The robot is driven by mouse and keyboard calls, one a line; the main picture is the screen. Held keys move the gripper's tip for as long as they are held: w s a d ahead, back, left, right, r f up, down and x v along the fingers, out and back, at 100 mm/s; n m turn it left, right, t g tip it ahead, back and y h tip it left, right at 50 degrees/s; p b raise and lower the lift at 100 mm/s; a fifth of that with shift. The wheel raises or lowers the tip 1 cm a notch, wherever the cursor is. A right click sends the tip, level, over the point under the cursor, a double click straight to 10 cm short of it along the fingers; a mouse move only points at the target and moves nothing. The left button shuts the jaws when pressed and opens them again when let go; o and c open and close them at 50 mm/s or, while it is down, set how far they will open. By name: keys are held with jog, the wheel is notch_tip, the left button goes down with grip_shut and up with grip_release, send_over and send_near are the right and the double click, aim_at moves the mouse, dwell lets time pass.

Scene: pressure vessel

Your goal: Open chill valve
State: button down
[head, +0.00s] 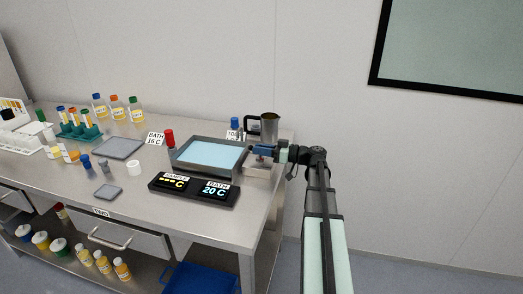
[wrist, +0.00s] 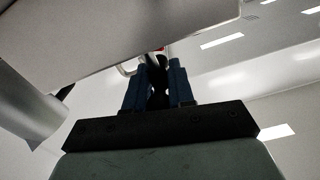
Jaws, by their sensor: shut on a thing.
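My gripper (head: 261,150) reaches in from the right, at the right end of the water bath (head: 210,156). In the wrist view its two blue fingers (wrist: 158,90) are shut on a dark handle (wrist: 158,84), with a bit of red and pale metal beyond. I take this as the chill valve's handle; no valve label is readable. In the head view the fingers and wrist hide most of it. A small pale block (head: 258,172) sits just below the gripper. The display box (head: 194,190) in front of the bath reads "BATH 20 C"; the sample side shows dashes.
A metal jug (head: 269,127) and a blue-topped item (head: 235,123) stand behind the bath, close to my gripper. Bottles and racks fill the left; the table ends just right.

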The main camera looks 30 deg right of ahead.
jog(key=shift+d+g, duration=0.1)
jog(key=shift+g, duration=0.2)
jog(key=n+g+y, duration=0.2)
jog(key=shift+w+d+n+g, duration=0.1)
jog(key=shift+w+n+g, duration=0.15)
jog(key=shift+n+g, duration=0.05)
jog(key=shift+n+g+y, duration=1.2)
jog(key=shift+n+g, duration=0.3)
jog(key=shift+g, duration=0.7)
jog(key=shift+s+g, duration=0.1)
jog(key=shift+g, duration=0.2)
jog(key=c, duration=1.1)
grip_release()
notch_tip(320, 180, up, 10)
jog(key=shift+r, duration=0.1)
